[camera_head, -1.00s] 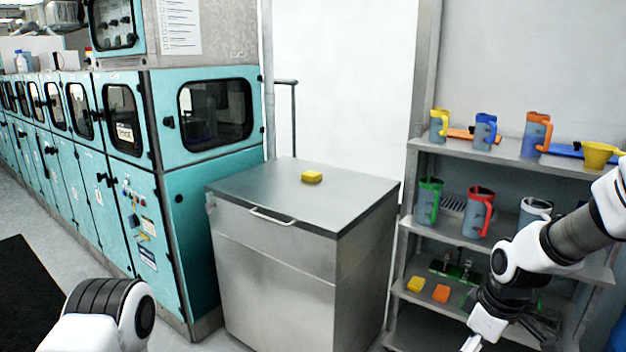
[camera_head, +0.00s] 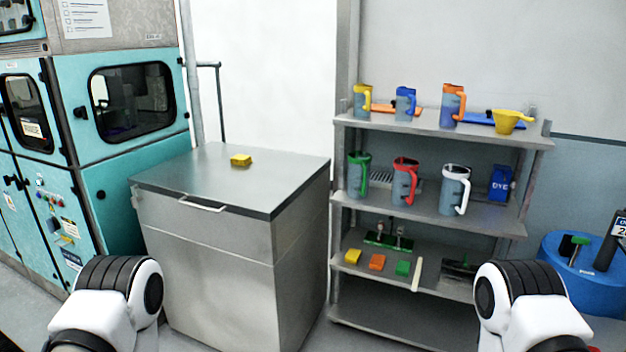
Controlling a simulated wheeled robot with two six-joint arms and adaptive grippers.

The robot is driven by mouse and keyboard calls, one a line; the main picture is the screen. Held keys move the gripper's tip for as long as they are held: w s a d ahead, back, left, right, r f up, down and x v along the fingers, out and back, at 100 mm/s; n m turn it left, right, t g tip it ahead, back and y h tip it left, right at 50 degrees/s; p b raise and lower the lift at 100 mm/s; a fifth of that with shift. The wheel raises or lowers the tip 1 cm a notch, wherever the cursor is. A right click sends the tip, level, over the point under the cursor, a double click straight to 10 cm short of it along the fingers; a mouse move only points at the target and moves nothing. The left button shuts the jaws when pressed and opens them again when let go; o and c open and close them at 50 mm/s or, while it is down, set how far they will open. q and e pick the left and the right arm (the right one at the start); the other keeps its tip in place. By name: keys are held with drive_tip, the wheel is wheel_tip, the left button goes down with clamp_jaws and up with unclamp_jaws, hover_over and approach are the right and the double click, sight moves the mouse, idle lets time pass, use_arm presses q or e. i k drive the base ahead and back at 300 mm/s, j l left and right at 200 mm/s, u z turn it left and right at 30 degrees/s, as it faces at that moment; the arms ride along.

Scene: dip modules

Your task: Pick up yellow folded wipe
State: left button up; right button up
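A yellow folded wipe (camera_head: 240,160) lies on the grey top of the steel cabinet (camera_head: 290,172), left of the picture's middle. A similar yellow block (camera_head: 352,257) sits on a lower shelf of the rack, beside an orange one (camera_head: 377,262) and a green one (camera_head: 403,268). White links of my two arms show at the bottom left and bottom right. Neither gripper is in the picture, so I cannot see their fingers. Nothing of mine touches the wipe.
A metal rack (camera_head: 430,135) right of the cabinet holds jugs with coloured handles and a yellow scoop (camera_head: 512,121). Teal machines (camera_head: 130,120) stand at the left. A blue drum (camera_head: 590,285) stands at the far right. The cabinet top is otherwise clear.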

sight(240, 159)
drive_tip(key=i+j+z, duration=0.15)
drive_tip(key=j+z, duration=0.6)
drive_tip(key=z, duration=0.15)
drive_tip(key=j+z, duration=0.45)
drive_tip(key=i+j, duration=0.05)
